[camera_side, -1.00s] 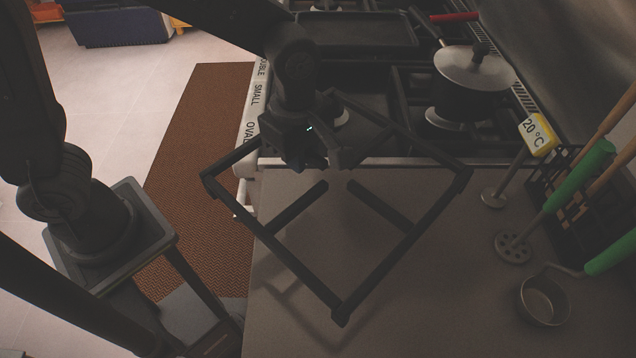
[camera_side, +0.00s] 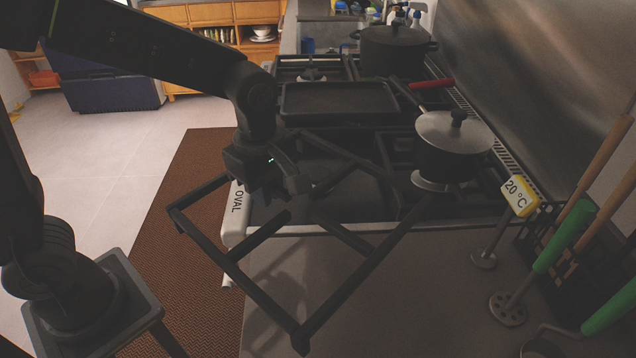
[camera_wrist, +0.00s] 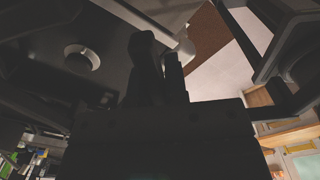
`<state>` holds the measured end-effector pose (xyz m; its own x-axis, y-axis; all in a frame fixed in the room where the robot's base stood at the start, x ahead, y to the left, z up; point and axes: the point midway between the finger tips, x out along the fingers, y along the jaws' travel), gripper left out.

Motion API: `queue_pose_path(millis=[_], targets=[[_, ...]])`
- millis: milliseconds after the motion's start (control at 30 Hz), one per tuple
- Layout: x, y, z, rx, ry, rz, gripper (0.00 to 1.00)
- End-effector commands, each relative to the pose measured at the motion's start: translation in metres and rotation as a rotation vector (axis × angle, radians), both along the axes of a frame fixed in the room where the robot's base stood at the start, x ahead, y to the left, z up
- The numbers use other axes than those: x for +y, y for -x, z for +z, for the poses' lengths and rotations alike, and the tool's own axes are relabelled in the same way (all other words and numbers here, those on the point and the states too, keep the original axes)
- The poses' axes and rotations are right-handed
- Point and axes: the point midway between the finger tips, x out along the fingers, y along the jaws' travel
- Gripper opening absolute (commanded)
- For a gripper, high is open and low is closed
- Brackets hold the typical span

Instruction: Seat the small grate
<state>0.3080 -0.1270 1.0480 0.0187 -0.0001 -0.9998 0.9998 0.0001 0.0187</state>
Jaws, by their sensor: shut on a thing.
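The small grate (camera_side: 240,275) is a dark square frame with short bars pointing inward from its sides. In the side view my gripper (camera_side: 292,182) is shut on its far part. The grate hangs in the air, its near corner over the grey counter and its far part over the front of the hob (camera_side: 345,228). It looks tilted or turned cornerwise; its height above the hob is hard to judge. In the wrist view the dark fingers (camera_wrist: 160,60) are close together, and a round burner (camera_wrist: 82,58) with a pale ring shows on the dark hob at left.
A flat griddle (camera_side: 340,100) and a large black pot (camera_side: 392,50) stand farther back.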

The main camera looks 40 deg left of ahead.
Motion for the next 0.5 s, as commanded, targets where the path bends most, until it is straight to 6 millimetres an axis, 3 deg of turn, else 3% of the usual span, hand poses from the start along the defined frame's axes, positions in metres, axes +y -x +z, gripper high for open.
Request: queue_pose_path(millis=[133, 233, 500], targets=[[0.002, -0.005, 0.001, -0.003, 0.002, 0.022, 0.00], [0.010, -0.021, 0.000, -0.001, 0.004, 0.094, 0.00], [0.064, -0.095, -0.011, 0.009, 0.007, 0.474, 0.00]])
